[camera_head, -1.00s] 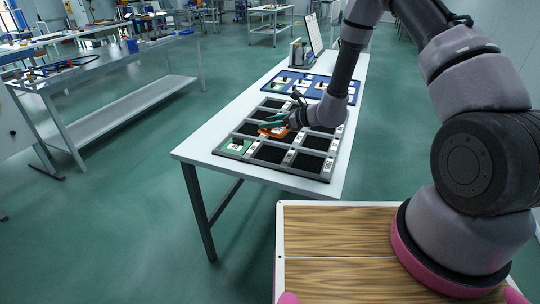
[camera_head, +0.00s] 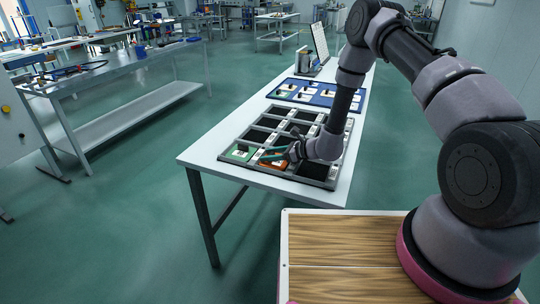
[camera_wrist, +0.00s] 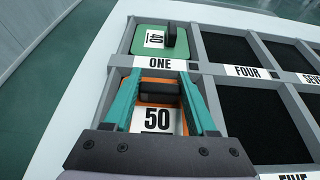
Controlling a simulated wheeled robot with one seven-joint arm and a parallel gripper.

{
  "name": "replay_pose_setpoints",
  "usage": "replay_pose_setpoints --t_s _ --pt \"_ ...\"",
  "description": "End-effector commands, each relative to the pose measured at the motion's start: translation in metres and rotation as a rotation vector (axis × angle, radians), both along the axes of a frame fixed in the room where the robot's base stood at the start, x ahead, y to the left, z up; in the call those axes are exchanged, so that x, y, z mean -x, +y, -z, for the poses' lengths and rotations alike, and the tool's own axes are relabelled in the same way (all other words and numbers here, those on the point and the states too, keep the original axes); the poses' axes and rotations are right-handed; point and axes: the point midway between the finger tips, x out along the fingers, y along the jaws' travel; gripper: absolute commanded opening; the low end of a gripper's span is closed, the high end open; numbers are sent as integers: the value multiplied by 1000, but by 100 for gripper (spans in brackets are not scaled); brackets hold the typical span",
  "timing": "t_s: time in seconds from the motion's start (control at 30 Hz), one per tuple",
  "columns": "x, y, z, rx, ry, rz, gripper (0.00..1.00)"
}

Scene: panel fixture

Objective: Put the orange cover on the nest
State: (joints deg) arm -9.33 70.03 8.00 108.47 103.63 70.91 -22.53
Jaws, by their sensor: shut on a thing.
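The orange cover (camera_head: 273,164) carries a white label reading 50 (camera_wrist: 157,118) and a dark handle (camera_wrist: 158,92). My gripper (camera_wrist: 160,85) is shut on this handle, one teal finger on each side. In the head view my gripper (camera_head: 284,153) is over the front row of the grey nest tray (camera_wrist: 191,42). The cover is at the compartment next to the one labelled ONE, roughly lined up with its walls. I cannot tell whether it rests in the compartment or hovers just above. My gripper hides its near part and that compartment's label.
A green cover (camera_wrist: 160,42) labelled 40 sits in compartment ONE. Neighbouring compartments, such as FOUR (camera_wrist: 230,48), show bare black foam. A blue tray (camera_head: 302,92) with several pieces stands farther back on the white table (camera_head: 215,140). Raised grey dividers surround the compartments.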

Motion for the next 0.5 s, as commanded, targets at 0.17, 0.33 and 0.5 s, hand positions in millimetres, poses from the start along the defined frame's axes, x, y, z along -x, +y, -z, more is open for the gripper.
replay_pose_setpoints --t_s 0.17,0.33,0.5 --pt "0 0 1 0 0 0 0" --pt "0 0 2 0 0 0 87" --pt "0 0 2 0 0 0 87"
